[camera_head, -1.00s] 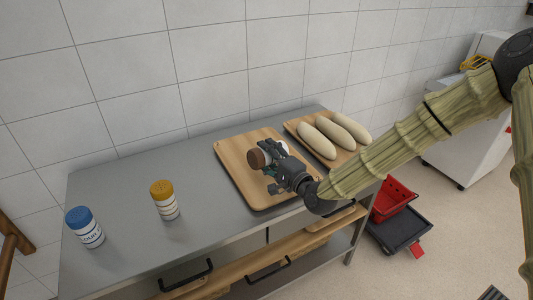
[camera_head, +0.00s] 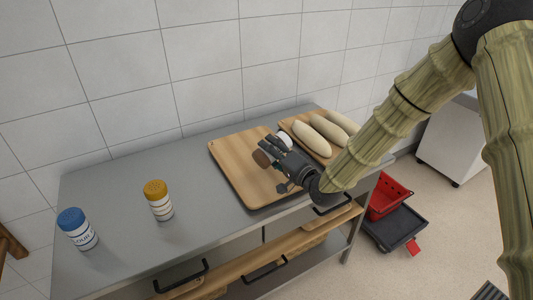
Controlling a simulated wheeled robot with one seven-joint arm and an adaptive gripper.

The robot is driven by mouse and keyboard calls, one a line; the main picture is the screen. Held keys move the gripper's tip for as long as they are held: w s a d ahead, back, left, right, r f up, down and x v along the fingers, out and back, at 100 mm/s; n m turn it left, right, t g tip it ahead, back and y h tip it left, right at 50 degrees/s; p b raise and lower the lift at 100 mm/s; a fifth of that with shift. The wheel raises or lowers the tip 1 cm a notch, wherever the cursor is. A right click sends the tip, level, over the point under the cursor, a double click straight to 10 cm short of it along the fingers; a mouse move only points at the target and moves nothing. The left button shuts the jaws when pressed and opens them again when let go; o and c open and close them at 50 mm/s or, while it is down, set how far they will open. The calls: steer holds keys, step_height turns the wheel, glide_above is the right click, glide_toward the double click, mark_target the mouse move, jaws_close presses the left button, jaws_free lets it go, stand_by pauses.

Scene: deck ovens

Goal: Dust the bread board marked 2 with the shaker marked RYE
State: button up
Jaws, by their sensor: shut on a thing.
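My gripper (camera_head: 272,152) is shut on a shaker with a brown cap (camera_head: 262,158) and a white body (camera_head: 285,138), held tilted well over on its side. Its label is hidden by the fingers. It is over a wooden bread board (camera_head: 228,160) with no loaves visible on it. Behind it to the right, a second wooden board (camera_head: 291,123) bears three pale loaves (camera_head: 327,128). No number on either board is readable. A shaker with a yellow cap (camera_head: 158,199) and one with a blue cap (camera_head: 77,228) stand upright on the left of the table.
The steel table (camera_head: 130,180) is clear between the standing shakers and the boards. A tiled wall (camera_head: 130,70) closes off the back. A red crate (camera_head: 388,196) on a dark dolly (camera_head: 397,233) stands on the floor at right, with a white machine (camera_head: 452,140) beyond.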

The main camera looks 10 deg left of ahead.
steer(key=shift+w+d, duration=5.35)
steer(key=shift+d, duration=1.35)
steer(key=shift+s+a+b, duration=0.95)
steer(key=shift+s+a, duration=0.6)
steer(key=shift+a, duration=10.05)
steer(key=shift+w+d, duration=2.85)
steer(key=shift+d, duration=0.1)
steer(key=s+a+r+m+b, duration=0.2)
steer(key=r+m, duration=0.1)
steer(key=m, duration=0.8)
steer(key=s+a+r+m+b, duration=0.2)
steer(key=r+m+b, duration=0.1)
steer(key=m, duration=0.7)
steer(key=shift+r+m, duration=0.25)
steer(key=shift+m, duration=0.15)
